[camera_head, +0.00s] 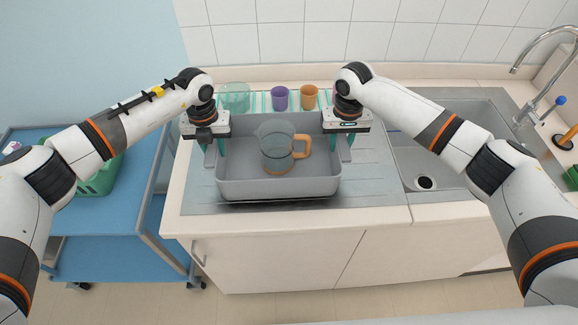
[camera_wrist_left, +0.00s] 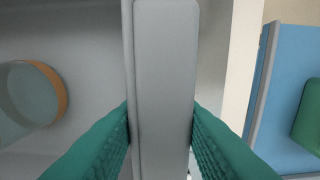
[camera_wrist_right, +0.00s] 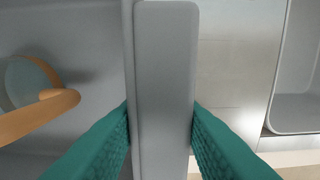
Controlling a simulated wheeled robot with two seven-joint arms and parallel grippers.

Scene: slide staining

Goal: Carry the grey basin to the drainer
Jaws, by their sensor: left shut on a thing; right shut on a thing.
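The grey basin (camera_head: 278,188) is in the middle of the head view, over the ribbed metal drainer (camera_head: 370,190) left of the sink. Whether it rests on the drainer or hangs just above it I cannot tell. A clear jug with an orange handle (camera_head: 301,147) stands inside the basin. My left gripper (camera_head: 216,146) is shut on the basin's left rim, which fills the middle of the left wrist view (camera_wrist_left: 165,90). My right gripper (camera_head: 345,148) is shut on the right rim, seen between teal fingers in the right wrist view (camera_wrist_right: 166,90).
Behind the basin are a glass bowl (camera_head: 234,97), a purple cup (camera_head: 280,98) and an orange cup (camera_head: 308,96) on a striped cloth. The sink (camera_head: 440,165) and tap (camera_head: 545,50) are at right. A blue trolley (camera_head: 115,220) with a green basket (camera_head: 100,180) stands at left.

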